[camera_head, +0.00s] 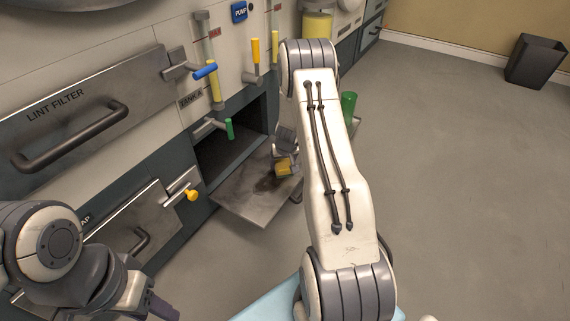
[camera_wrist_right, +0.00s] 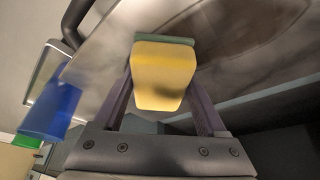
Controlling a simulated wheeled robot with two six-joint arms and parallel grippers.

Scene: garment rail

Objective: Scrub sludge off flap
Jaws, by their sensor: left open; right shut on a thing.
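The metal flap (camera_head: 245,204) hangs open, lying roughly flat below a dark opening in the machine. A dark sludge patch (camera_head: 266,184) is on its upper face; it also shows in the right wrist view as a brown smear (camera_wrist_right: 240,38). My right gripper (camera_head: 283,160) is shut on a yellow sponge (camera_head: 284,168) over the flap, beside the patch. In the right wrist view the sponge (camera_wrist_right: 162,80) sits between the fingers, its green side toward the metal. I cannot tell whether it touches. My left gripper (camera_head: 158,306) is open and empty at the lower left, partly hidden.
The lint filter drawer (camera_head: 85,100), with its dark bar handle, is at left. Blue (camera_head: 205,71), green (camera_head: 229,128) and yellow (camera_head: 192,195) handles stick out from the machine. A dark bin (camera_head: 536,61) stands far right; the floor on the right is clear.

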